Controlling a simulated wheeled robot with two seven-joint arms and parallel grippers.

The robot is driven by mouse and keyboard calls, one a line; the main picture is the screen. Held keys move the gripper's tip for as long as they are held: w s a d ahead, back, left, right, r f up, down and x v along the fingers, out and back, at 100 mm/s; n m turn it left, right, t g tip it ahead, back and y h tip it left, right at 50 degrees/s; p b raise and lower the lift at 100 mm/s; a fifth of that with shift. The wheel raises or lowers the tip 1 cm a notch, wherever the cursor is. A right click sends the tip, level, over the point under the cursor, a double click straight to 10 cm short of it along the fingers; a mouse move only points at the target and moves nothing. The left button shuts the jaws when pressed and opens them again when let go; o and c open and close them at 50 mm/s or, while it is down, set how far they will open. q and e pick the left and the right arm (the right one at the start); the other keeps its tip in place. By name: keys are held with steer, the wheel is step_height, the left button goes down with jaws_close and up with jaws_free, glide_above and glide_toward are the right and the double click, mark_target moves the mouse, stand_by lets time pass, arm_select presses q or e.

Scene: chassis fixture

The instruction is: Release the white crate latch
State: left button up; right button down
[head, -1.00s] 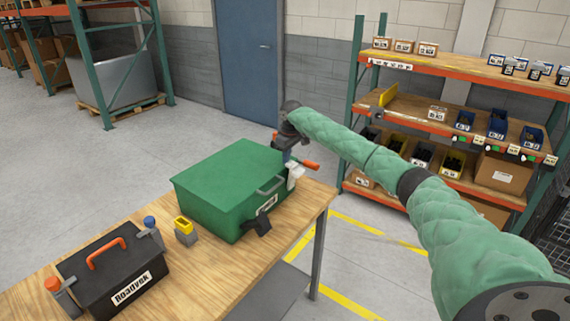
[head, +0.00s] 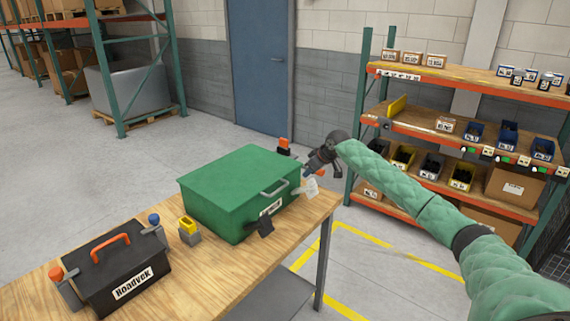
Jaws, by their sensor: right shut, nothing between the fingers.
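The green crate (head: 225,190) stands closed on the wooden table, with a grey handle on its front. The white latch (head: 311,187) is at the crate's right end, tilted outward from the wall. A black latch (head: 265,227) also sticks out from the front, left of the handle. My right gripper (head: 308,172) is shut and empty, just above the white latch, pointing down and left. I cannot tell whether its fingertips touch the latch or the crate. My left gripper is not in view.
A black toolbox (head: 115,278) with an orange handle and a yellow-topped grey block (head: 189,230) stand left of the crate. An orange-topped black part (head: 284,146) shows behind the crate. A stocked shelf (head: 455,137) stands behind my right arm.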

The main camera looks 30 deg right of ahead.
steer(key=shift+s+d+f, duration=0.15)
steer(key=shift+s, duration=0.1)
steer(key=shift+s+d+f, duration=0.15)
steer(key=shift+s, duration=0.25)
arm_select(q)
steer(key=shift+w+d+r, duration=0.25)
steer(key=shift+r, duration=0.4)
arm_select(e)
steer(key=shift+f, duration=0.15)
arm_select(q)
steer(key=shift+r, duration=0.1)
arm_select(e)
steer(key=shift+s+f, duration=0.2)
steer(key=shift+f, duration=0.05)
steer(key=shift+r, duration=0.1)
